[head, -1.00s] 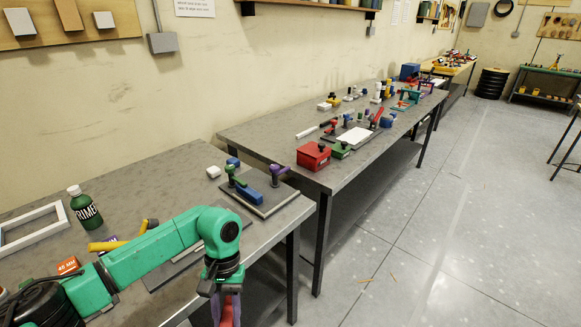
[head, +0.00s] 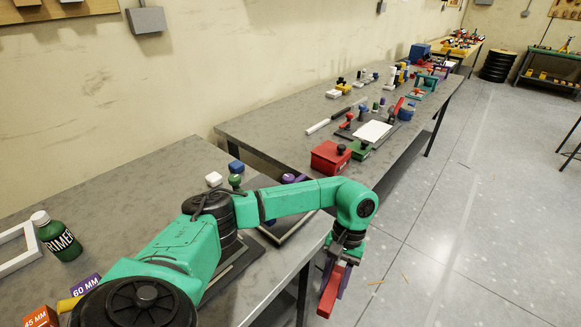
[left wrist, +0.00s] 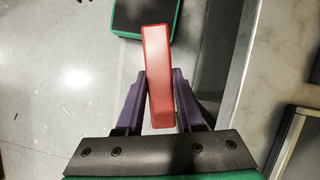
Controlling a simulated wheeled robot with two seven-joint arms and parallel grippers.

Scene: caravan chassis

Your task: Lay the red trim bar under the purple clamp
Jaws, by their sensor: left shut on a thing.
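The red trim bar (head: 328,294) is held in my left gripper (head: 338,277), which hangs over the floor just past the table's front edge. In the left wrist view the bar (left wrist: 156,60) stands lengthwise between the purple fingers of the gripper (left wrist: 160,85), which are shut on it. The purple clamp (head: 289,178) is on the near table, just behind my left forearm, which hides most of it. A green clamp (head: 236,182) stands to its left. The board (head: 292,226) below the clamps is partly covered by my arm. My right gripper is out of view.
A green bottle (head: 58,238) and a white frame (head: 18,250) stand at the left. A second table holds a red box (head: 330,157). Open floor lies right.

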